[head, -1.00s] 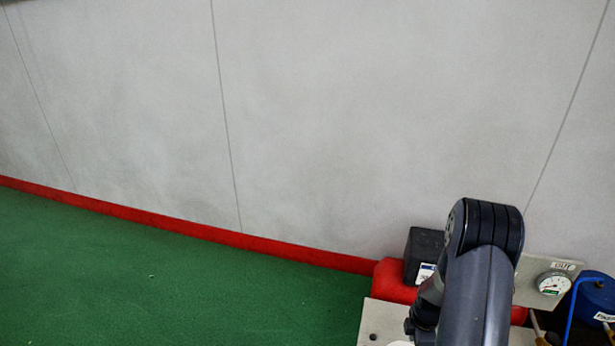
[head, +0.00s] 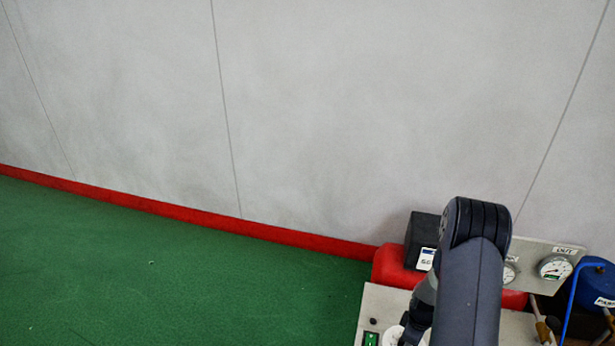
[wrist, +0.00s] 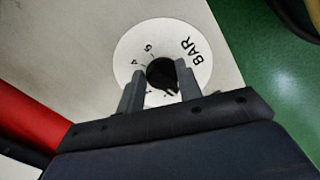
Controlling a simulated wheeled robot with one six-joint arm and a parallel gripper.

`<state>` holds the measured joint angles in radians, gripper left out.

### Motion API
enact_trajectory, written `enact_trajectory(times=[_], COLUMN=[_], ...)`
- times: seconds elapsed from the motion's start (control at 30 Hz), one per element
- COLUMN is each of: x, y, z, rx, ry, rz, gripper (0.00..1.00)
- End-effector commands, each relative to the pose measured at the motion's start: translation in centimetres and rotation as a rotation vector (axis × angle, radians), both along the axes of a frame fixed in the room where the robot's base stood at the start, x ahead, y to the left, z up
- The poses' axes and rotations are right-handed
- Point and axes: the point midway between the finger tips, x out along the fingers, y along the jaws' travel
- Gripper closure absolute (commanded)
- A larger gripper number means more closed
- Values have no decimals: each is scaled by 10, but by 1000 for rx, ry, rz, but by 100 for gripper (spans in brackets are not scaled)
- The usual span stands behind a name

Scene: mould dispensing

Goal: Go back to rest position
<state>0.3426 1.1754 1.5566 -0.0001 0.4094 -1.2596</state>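My gripper (wrist: 160,68) is open in the wrist view, with its two grey fingers apart and nothing held between them. A black knob (wrist: 163,73) on a white round dial marked "BAR" (wrist: 202,64) shows between the fingertips, with gaps on both sides. I cannot tell how far the fingers are above the knob.
A light panel (head: 376,300) with a green switch (head: 371,339) lies beside my arm. Behind it are a red tank (head: 392,264), a black box (head: 423,232), a gauge (head: 554,268) and a blue part (head: 597,285). Open green floor (head: 180,270) lies left, below a grey wall (head: 330,120).

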Motion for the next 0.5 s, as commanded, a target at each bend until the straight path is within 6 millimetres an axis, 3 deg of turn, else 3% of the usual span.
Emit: enact_trajectory(times=[0.5], x=[-3], y=[3], z=[0], rx=[0], ry=[1], rz=[-281], gripper=[66])
